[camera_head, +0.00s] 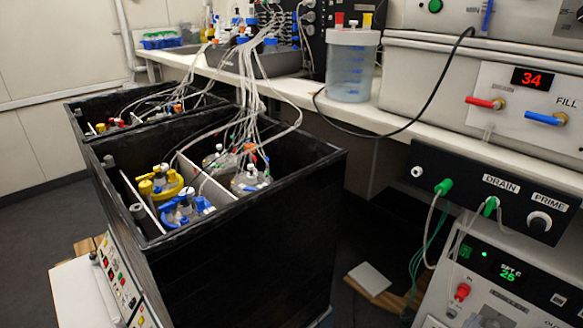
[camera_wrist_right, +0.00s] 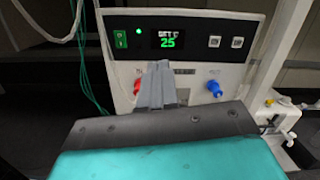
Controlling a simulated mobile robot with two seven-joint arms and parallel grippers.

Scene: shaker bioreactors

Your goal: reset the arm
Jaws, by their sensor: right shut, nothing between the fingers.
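In the right wrist view my right gripper (camera_wrist_right: 157,72) points away from the camera, with its grey fingers together and nothing between them. Its dark mount and teal body fill the bottom of that view. The fingers overlap the front of a white control unit (camera_wrist_right: 235,75) with a green "25" display; I cannot tell whether they touch it. I cannot make out either gripper in the head view. My left gripper is not in view.
In the head view a black open-topped shaker box (camera_head: 240,250) holds several capped vessels and tubes. The control unit (camera_head: 500,285) stands at lower right, below the drain and prime panel (camera_head: 460,190). Green tubes (camera_head: 425,255) hang beside it. A clear jar (camera_head: 351,65) stands on the white bench.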

